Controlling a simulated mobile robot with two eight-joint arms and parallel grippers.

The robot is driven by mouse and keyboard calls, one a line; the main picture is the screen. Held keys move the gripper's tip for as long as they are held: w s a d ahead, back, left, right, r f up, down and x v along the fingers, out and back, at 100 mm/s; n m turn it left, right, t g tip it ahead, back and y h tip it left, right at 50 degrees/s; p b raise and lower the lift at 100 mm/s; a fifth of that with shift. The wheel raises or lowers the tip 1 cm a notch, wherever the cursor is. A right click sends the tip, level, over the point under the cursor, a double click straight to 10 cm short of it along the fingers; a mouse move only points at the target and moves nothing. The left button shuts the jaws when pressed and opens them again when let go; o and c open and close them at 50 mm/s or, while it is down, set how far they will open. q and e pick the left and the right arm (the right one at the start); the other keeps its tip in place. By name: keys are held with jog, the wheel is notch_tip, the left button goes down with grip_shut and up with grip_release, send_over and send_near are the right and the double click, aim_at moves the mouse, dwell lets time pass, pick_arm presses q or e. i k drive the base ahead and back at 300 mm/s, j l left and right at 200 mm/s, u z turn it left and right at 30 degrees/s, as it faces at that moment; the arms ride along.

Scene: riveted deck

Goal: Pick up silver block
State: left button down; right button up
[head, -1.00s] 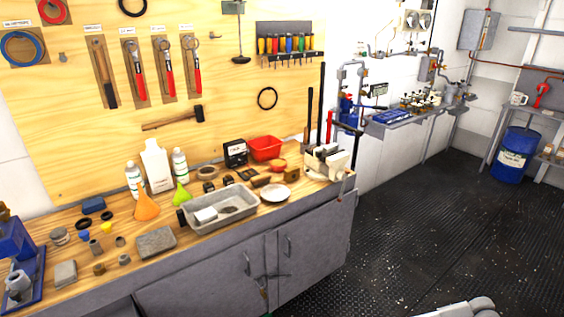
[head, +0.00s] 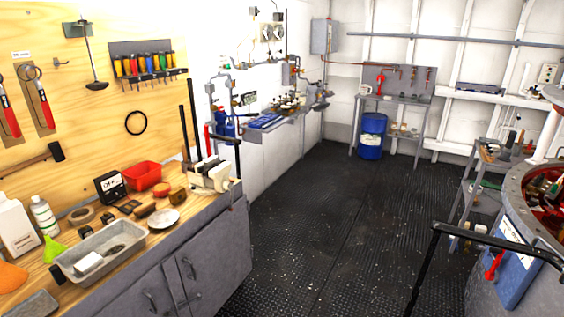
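No block stands out clearly as the silver block. A flat grey block (head: 32,304) lies on the wooden workbench (head: 190,212) at the lower left, cut by the picture's bottom edge; I cannot tell whether it is the silver one. A grey metal tray (head: 73,272) on the bench holds a whitish block (head: 88,263) and a dark oval thing. Small dark and brown blocks lie behind the tray, too small to tell apart. Neither of my grippers shows in the head view.
A red bin (head: 143,177), a white plate (head: 163,219) and a vise (head: 211,177) stand on the bench. The dark deck (head: 340,230) is clear in the middle. A blue drum (head: 372,137) stands at the back. A round drum-like station (head: 490,270) with a black rail fills the right.

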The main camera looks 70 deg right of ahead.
aim_at(210, 161)
jog(key=z, duration=1.9)
jog(key=i+l+u, duration=0.2)
jog(key=u, duration=0.3)
jog(key=i+l+u, duration=0.2)
jog(key=u, duration=0.3)
jog(key=i+l+u, duration=0.15)
jog(key=l, duration=0.2)
jog(key=i+l+u, duration=0.1)
jog(key=l, duration=0.25)
jog(key=i+l+u, duration=0.15)
jog(key=l, duration=0.2)
jog(key=i+l, duration=0.1)
jog(key=l, duration=0.45)
jog(key=i+l, duration=0.15)
jog(key=l, duration=0.4)
jog(key=i+l+u, duration=0.1)
jog(key=l, duration=0.45)
jog(key=i+l, duration=0.1)
jog(key=l, duration=0.45)
